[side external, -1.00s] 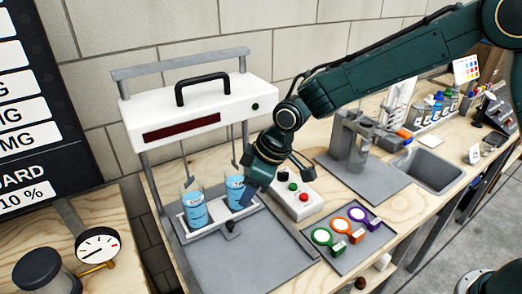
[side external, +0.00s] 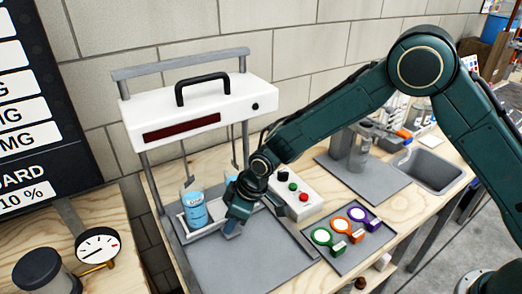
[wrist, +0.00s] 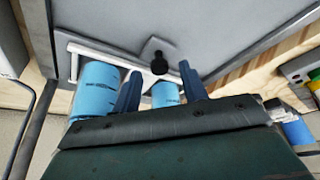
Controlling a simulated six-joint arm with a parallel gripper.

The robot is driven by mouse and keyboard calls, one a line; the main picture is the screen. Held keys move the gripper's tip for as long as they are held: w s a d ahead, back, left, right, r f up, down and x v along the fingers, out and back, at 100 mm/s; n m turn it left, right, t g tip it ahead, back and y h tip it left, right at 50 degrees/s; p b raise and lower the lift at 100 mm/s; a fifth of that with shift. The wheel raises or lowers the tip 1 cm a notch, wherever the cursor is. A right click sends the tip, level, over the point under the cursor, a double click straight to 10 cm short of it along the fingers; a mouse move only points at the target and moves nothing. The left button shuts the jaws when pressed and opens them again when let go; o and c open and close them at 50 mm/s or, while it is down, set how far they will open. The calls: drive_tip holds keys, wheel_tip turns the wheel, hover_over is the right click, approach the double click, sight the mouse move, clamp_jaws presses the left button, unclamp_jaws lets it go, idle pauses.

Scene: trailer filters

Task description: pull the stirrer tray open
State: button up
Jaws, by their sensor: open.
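The stirrer tray (side external: 204,231) is a low white frame under the white stirrer unit (side external: 190,112), holding blue beakers. The left beaker (side external: 194,210) shows clearly; the other (side external: 230,181) is mostly behind my gripper. My gripper (side external: 231,230) is low at the tray's front, pointing down. In the wrist view, my gripper (wrist: 159,67) is open and empty, and the black knob (wrist: 158,63) on the tray's front appears between its fingertips. Whether the fingers are level with the knob or touch it, I cannot tell. In the side view my gripper hides the knob.
A grey base plate (side external: 235,265) lies bare in front of the tray. A white button box (side external: 296,194) stands close to the right, with a dark mat (side external: 350,256) of coloured filter pieces in front of it. A gauge (side external: 98,245) stands at the left.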

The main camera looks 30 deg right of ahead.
drive_tip(key=shift+x, duration=0.85)
drive_tip(key=shift+c, duration=0.2)
clamp_jaws()
drive_tip(key=shift+s, duration=6.75)
drive_tip(key=shift+o, duration=0.2)
unclamp_jaws()
drive_tip(key=shift+w, duration=0.1)
drive_tip(key=shift+r, duration=0.15)
drive_tip(key=v, duration=1.3)
drive_tip(key=shift+r, duration=0.25)
drive_tip(key=shift+d, duration=0.1)
